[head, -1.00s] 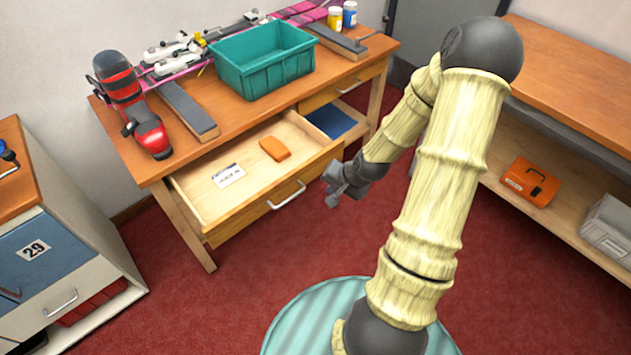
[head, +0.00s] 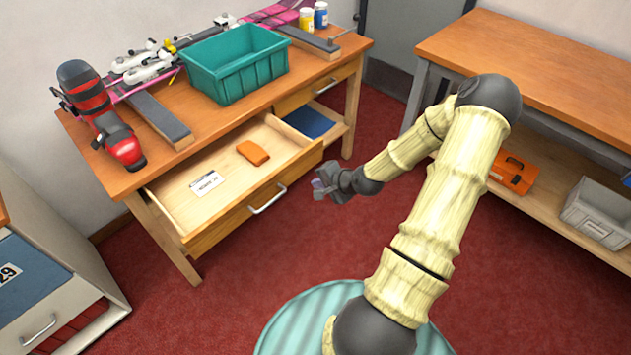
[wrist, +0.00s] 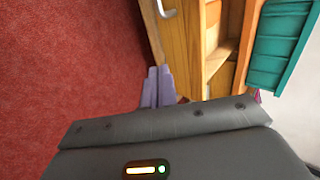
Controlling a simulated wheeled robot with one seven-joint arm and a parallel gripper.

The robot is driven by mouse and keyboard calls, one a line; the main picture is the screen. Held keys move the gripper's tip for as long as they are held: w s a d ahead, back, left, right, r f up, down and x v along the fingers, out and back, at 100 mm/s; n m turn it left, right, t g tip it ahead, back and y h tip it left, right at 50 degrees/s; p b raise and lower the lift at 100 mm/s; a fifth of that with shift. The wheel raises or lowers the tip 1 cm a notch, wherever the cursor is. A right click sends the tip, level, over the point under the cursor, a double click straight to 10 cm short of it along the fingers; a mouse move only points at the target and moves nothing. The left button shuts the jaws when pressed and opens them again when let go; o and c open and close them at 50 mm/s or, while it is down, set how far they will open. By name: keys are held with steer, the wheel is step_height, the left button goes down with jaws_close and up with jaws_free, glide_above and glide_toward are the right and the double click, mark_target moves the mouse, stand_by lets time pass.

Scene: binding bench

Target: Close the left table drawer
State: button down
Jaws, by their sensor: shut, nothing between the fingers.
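The left table drawer (head: 232,218) is pulled out from the wooden table, its front facing me with a metal bar handle (head: 268,199). An orange block (head: 253,153) and a white card (head: 207,183) lie inside it. My gripper (head: 317,189) is shut and empty, in front of the drawer front's right end and apart from it. In the wrist view, the shut fingers (wrist: 158,88) point toward the drawer's wooden front (wrist: 180,45), with part of the handle (wrist: 166,10) at the top.
The table top (head: 205,115) holds a teal bin (head: 235,75), a red and black boot (head: 105,115) and grey bars. A second drawer (head: 318,88) sits right of the open one, above a shelf with a blue item (head: 310,121). A cabinet (head: 45,290) stands at left. Red floor is clear between.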

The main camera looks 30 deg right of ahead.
mark_target(290, 178)
steer(key=x, duration=0.3)
steer(key=w+r+x, duration=0.1)
steer(key=x, duration=0.6)
steer(key=shift+w+a+r, duration=0.2)
steer(key=shift+w+a, duration=0.1)
steer(key=shift+a, duration=0.05)
steer(key=shift+w+a, duration=0.1)
steer(key=shift+w, duration=0.3)
steer(key=shift+w, duration=0.1)
